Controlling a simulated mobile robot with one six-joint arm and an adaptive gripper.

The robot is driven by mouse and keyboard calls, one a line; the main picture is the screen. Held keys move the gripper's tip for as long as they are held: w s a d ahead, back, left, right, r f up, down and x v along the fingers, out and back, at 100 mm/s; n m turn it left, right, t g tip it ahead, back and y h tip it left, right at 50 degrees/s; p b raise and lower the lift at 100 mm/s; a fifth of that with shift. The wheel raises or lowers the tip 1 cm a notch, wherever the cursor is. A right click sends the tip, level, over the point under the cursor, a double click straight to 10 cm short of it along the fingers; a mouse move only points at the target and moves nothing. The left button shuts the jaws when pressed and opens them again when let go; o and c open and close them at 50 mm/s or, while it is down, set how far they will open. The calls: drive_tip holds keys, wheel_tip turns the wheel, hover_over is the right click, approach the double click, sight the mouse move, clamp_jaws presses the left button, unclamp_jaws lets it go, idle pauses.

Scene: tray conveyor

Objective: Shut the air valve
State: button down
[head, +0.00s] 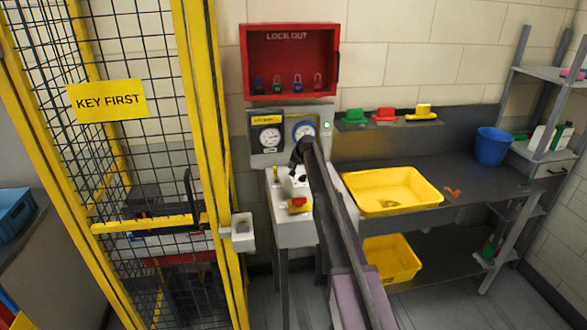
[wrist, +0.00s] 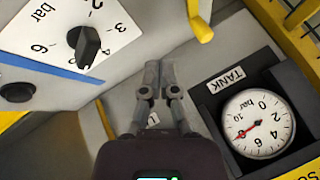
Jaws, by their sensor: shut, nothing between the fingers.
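My gripper (wrist: 160,72) is shut and empty, its fingertips together over the grey panel; it also shows in the head view (head: 297,160), in front of the gauge panel. A yellow lever-like handle (wrist: 203,25) juts in at the top of the wrist view, ahead and to the right of the fingertips and apart from them. It may be the air valve; I see no label on it. The TANK gauge (wrist: 258,124) is right of the gripper, its red needle near 8 bar. A black knob on a bar scale (wrist: 88,45) is at upper left.
A red lockout box (head: 290,62) with several padlocks hangs above the panel. A yellow mesh fence (head: 120,225) stands left. A dark bench with a yellow tray (head: 432,190) and a blue bucket (head: 493,146) lies right. My arm hides part of the white stand.

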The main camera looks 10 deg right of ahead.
sight(276, 174)
drive_tip(key=b+x, duration=0.2)
drive_tip(key=x, duration=0.1)
drive_tip(key=shift+w+f, duration=0.1)
drive_tip(key=shift+f, duration=0.2)
drive_tip(key=shift+w+a+r, duration=0.1)
drive_tip(key=shift+w+a, duration=0.2)
drive_tip(key=shift+a, duration=0.3)
drive_tip(key=shift+w+a+r, duration=0.1)
drive_tip(key=shift+w+a, duration=0.2)
drive_tip(key=shift+a, duration=0.3)
drive_tip(key=shift+w+a, duration=0.25)
drive_tip(key=shift+a, duration=0.35)
drive_tip(key=shift+a, duration=0.2)
